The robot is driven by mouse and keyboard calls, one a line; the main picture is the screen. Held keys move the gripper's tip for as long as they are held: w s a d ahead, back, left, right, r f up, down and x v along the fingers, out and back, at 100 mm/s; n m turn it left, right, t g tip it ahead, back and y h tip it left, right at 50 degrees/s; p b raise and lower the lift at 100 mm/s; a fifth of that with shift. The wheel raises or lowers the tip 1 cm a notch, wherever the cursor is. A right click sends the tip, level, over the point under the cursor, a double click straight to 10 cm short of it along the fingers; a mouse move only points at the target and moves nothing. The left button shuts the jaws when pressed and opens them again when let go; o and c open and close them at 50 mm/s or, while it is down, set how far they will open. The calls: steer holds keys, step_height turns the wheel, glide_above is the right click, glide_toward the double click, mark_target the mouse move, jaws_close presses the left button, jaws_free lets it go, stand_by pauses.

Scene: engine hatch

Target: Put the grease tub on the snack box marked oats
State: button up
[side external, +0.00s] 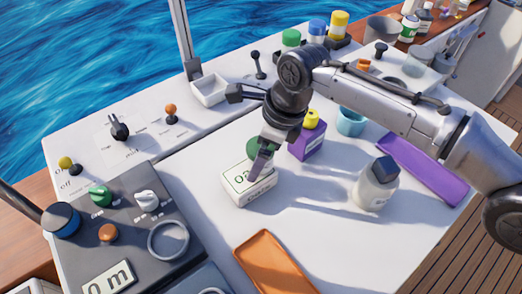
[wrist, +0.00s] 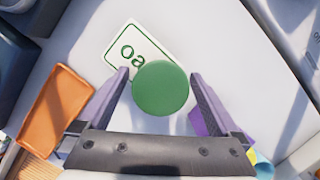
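In the side view the green tub (side external: 258,146) is partly hidden behind my gripper (side external: 258,174). The snack box marked oats (wrist: 128,50) is white with green lettering and lies below the tub. It also shows in the side view (side external: 236,186), with one finger in front of it. The tub overlaps the box in both views; I cannot tell whether they touch.
A purple box with a yellow top (side external: 308,142) stands close behind the oats box. A white bottle with a grey cap (side external: 376,186) stands to the right. An orange tray (side external: 272,264) lies in front and a purple tray (side external: 425,168) at right. A control panel (side external: 125,225) is at left.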

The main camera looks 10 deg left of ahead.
steer(key=v, duration=1.2)
steer(key=shift+r, duration=0.2)
steer(key=w+d+r+n+t, duration=0.1)
steer(key=w+d+r+n, duration=0.1)
steer(key=d+r, duration=0.3)
steer(key=w+d+r+n, duration=0.2)
steer(key=d+r, duration=0.1)
steer(key=d, duration=0.5)
steer(key=s+d+r+n+t, duration=0.1)
steer(key=s+d+r+n, duration=0.1)
steer(key=d, duration=0.6)
steer(key=s+d+r+n+t, duration=0.1)
steer(key=d+r+n, duration=0.2)
steer(key=d, duration=0.6)
steer(key=s+d+f+n+t+h, duration=0.1)
steer(key=s+d+n, duration=0.2)
steer(key=s+d, duration=0.3)
steer(key=s+d+f+n+h, duration=0.15)
steer(key=s+d, duration=0.25)
steer(key=d, duration=0.4)
steer(key=s+d+f+n+t, duration=0.1)
steer(key=s+d+f+n, duration=0.5)
steer(key=s+f, duration=0.4)
steer(key=s+d, duration=0.1)
steer(key=s, duration=0.2)
steer(key=shift+s+d+h, duration=0.3)
steer(key=shift+d+h, duration=0.05)
steer(key=shift+d, duration=0.05)
